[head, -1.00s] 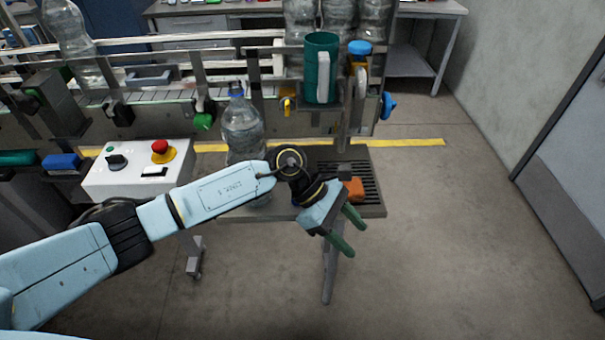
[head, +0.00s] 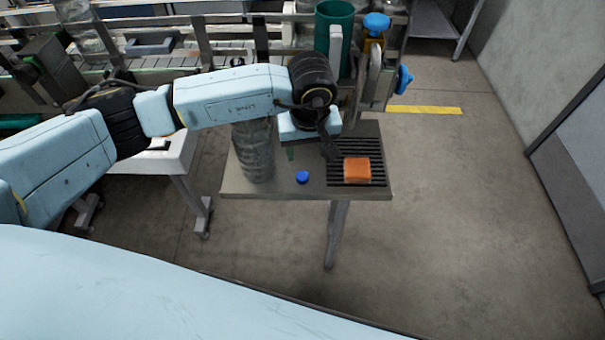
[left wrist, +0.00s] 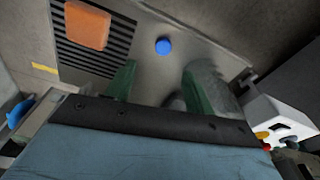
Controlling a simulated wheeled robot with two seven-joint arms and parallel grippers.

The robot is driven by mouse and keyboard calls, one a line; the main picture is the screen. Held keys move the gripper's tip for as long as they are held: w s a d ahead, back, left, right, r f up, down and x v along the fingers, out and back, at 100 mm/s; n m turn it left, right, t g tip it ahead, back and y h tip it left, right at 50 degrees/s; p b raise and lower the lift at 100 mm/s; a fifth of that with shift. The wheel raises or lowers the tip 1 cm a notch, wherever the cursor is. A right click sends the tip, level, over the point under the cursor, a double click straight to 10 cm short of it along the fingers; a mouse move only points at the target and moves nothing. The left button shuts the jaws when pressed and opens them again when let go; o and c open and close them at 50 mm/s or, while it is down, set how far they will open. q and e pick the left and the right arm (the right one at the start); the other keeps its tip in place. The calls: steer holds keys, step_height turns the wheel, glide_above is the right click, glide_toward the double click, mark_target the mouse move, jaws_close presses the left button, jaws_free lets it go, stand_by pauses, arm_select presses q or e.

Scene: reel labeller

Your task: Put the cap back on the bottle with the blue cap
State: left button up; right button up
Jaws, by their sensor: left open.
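The loose blue cap (head: 302,177) lies on the small grey side table, right of the clear bottle (head: 253,155). The bottle stands upright; my left arm hides its top in the head view. My left gripper (head: 307,148) is open and empty above the table, pointing down just behind the cap in the head view. In the left wrist view the cap (left wrist: 163,46) lies beyond the gap between the green fingers (left wrist: 157,82), apart from them. The bottle (left wrist: 213,82) is partly behind the right-hand finger there. My right gripper is not in view.
An orange block (head: 357,170) sits on the black slotted grate (head: 343,147) on the table's right (head: 240,187). The conveyor (head: 150,75) with a green cylinder (head: 333,35) runs behind. A white control box (left wrist: 285,117) with knobs stands beside the table.

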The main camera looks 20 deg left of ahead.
arm_select(q)
glide_above(302, 176)
steer(key=d, duration=0.1)
steer(key=f, duration=0.5)
steer(key=shift+s+f, duration=0.1)
steer(key=shift+s, duration=0.15)
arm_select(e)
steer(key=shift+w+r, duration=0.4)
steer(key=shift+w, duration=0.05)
arm_select(q)
steer(key=f+p, duration=0.1)
steer(key=f, duration=0.1)
steer(key=f+p, duration=0.1)
steer(key=f, duration=0.1)
steer(key=shift+w+a, duration=0.1)
steer(key=shift+a, duration=0.3)
steer(key=shift+f, duration=0.6)
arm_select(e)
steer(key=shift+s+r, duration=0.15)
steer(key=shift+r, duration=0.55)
arm_select(q)
steer(key=shift+c, duration=0.2)
steer(key=c, duration=1)
